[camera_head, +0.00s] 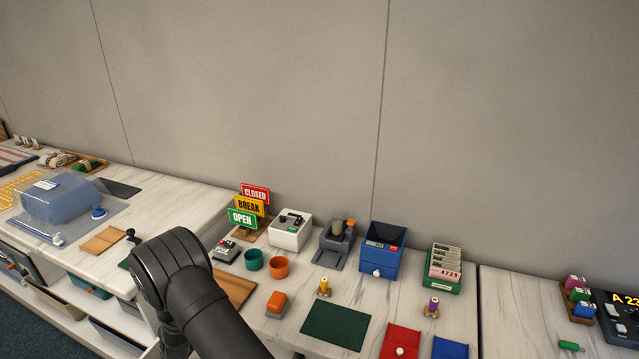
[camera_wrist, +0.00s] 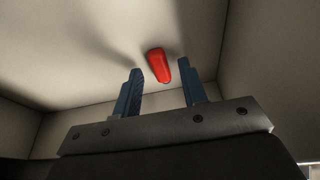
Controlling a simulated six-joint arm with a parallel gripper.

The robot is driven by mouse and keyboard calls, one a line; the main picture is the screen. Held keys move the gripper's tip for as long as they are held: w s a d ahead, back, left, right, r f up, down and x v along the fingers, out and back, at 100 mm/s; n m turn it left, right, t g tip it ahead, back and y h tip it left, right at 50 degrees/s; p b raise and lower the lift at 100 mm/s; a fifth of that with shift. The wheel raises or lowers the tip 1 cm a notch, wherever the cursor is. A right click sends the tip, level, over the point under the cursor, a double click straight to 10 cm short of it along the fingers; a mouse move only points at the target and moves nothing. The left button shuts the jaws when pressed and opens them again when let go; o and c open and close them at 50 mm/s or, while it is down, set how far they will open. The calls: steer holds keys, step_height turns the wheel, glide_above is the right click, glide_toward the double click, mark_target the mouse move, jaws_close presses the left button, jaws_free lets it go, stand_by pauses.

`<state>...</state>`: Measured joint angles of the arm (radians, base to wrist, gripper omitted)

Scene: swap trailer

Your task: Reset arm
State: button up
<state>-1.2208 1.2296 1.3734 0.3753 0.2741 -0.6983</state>
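My gripper (camera_wrist: 160,66) shows in the wrist view with its two blue fingers spread apart. The fingers point up toward pale panels. A red elongated object (camera_wrist: 158,65) shows in the gap between the fingertips. It appears to lie beyond them, against the pale surface, and touches neither finger. My gripper looks empty. In the head view only a dark part of my arm shows at the lower centre-left, over the counter's front; my gripper is outside that view.
The counter (camera_head: 335,287) holds a sign stack (camera_head: 247,206), teal and orange cups (camera_head: 278,266), a blue box (camera_head: 381,248), a green card holder (camera_head: 444,268) and a green mat (camera_head: 336,325). A covered blue bin (camera_head: 62,197) stands at left. The wall above is bare.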

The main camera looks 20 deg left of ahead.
steer(key=shift+a+r, duration=0.1)
steer(key=shift+r, duration=0.5)
steer(key=shift+f, duration=0.55)
steer(key=v, duration=1.2)
steer(key=x, duration=1.3)
step_height(320, 180, up, 5)
steer(key=shift+f, duration=0.1)
steer(key=w+d+r, duration=0.7)
steer(key=d, duration=0.2)
step_height(320, 180, up, 21)
steer(key=w+d, duration=0.1)
steer(key=shift+w, duration=0.3)
